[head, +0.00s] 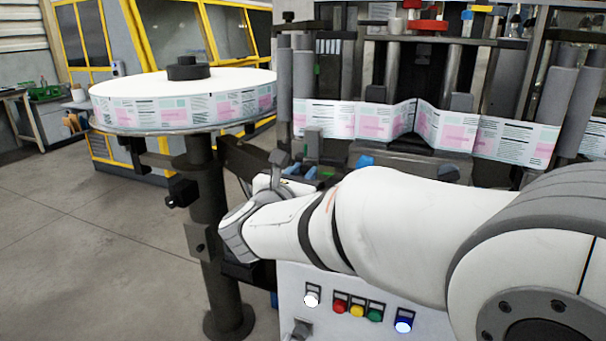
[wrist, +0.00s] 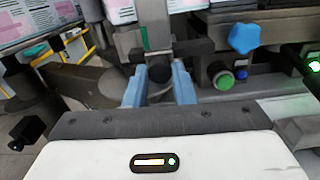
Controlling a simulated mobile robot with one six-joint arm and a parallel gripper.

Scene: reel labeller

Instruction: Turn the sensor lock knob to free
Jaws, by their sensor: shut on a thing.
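The sensor lock knob (wrist: 160,73) appears in the wrist view as a small dark round knob below a grey upright bracket. My gripper (wrist: 157,80) has its two blue fingers on either side of the knob and is shut on it. The knob's pointer or marking cannot be made out, so its setting is unclear. In the head view my white arm reaches in beside the machine's lower left, and the knob cannot be made out there.
A blue star knob (wrist: 244,37) and a green button (wrist: 224,80) are right of my gripper. A large label reel (head: 180,84) stands on a dark post at left. The printed label web (head: 345,121) runs across the machine. A button panel (head: 357,308) is below my arm.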

